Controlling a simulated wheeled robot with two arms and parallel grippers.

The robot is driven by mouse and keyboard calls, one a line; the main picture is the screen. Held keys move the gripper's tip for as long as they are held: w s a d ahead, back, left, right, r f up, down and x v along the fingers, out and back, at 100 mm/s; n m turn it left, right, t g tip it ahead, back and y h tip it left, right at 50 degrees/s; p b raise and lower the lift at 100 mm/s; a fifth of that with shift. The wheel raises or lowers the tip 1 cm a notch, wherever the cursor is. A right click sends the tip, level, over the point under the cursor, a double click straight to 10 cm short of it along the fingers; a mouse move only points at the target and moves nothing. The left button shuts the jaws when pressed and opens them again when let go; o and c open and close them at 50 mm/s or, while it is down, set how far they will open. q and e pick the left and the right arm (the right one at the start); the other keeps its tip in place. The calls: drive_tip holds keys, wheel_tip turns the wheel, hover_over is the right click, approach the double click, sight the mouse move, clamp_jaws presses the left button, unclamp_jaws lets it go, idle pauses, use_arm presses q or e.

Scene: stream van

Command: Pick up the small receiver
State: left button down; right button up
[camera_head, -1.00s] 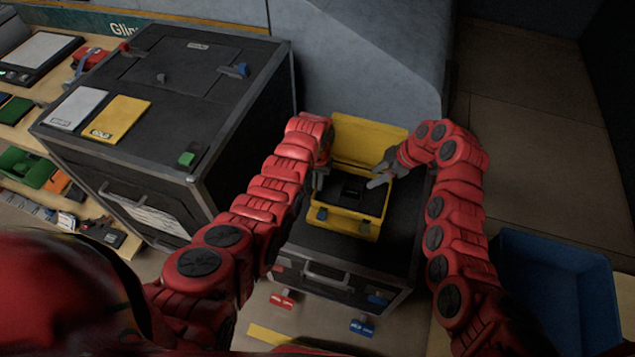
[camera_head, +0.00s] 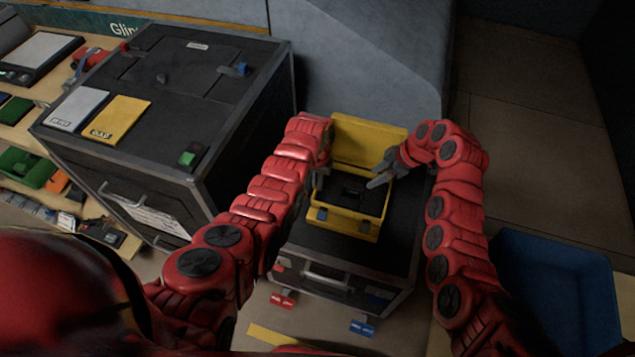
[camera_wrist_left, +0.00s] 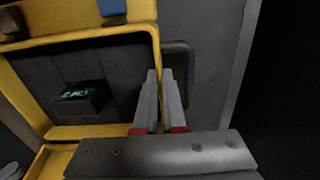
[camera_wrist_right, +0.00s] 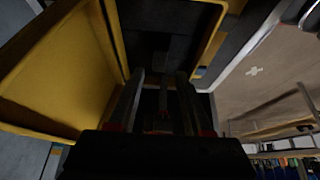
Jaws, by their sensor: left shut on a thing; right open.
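The small receiver (camera_head: 352,191) is a dark block inside the open yellow case (camera_head: 343,226). In the left wrist view the receiver (camera_wrist_left: 82,97) shows a green-lit marking on a black body and lies on the dark case floor. My left gripper (camera_wrist_left: 162,78) is shut on the side wall of the yellow case, beside the receiver and apart from it. My right gripper (camera_head: 375,178) is open at the case's right side, just above the opening. In the right wrist view its fingers (camera_wrist_right: 160,82) point down into the dark case interior, where the receiver is hard to make out.
The case stands on a black cabinet (camera_head: 398,233), its yellow lid (camera_head: 368,139) raised at the back. A larger black cabinet (camera_head: 190,100) stands left. A blue bin (camera_head: 555,275) is at the lower right. Clear floor (camera_head: 530,120) lies at the right.

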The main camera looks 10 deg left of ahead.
sight(353, 187)
drive_tip(key=shift+o, duration=0.2)
drive_tip(key=o, duration=0.5)
drive_tip(key=shift+s+a+f, duration=0.1)
drive_tip(key=shift+f, duration=0.15)
drive_tip(key=shift+o, duration=1.3)
drive_tip(key=f+n, duration=0.1)
drive_tip(key=n, duration=0.1)
drive_tip(key=s+f+n+h, duration=0.2)
drive_tip(key=n, duration=0.1)
drive_tip(key=shift+a+n, duration=0.25)
drive_tip(key=shift+n, duration=0.05)
drive_tip(key=shift+s+n+t+h, duration=0.25)
drive_tip(key=shift+n+h, duration=0.35)
drive_tip(key=shift+n, duration=0.3)
drive_tip(key=s+a+r+n+t+h, duration=0.2)
drive_tip(key=a+r+n+t+h, duration=0.25)
drive_tip(key=n, duration=0.65)
drive_tip(key=shift+g+y, duration=0.5)
drive_tip(key=shift+y, duration=0.15)
drive_tip(key=shift+w+a+x, duration=0.15)
drive_tip(key=shift+a+x, duration=0.05)
drive_tip(key=shift+x, duration=1.4)
drive_tip(key=shift+w+a+x, duration=0.15)
drive_tip(key=shift+x, duration=1.45)
drive_tip(key=shift+w+a+x, duration=0.15)
drive_tip(key=shift+a+x, duration=0.05)
drive_tip(key=shift+x, duration=1.45)
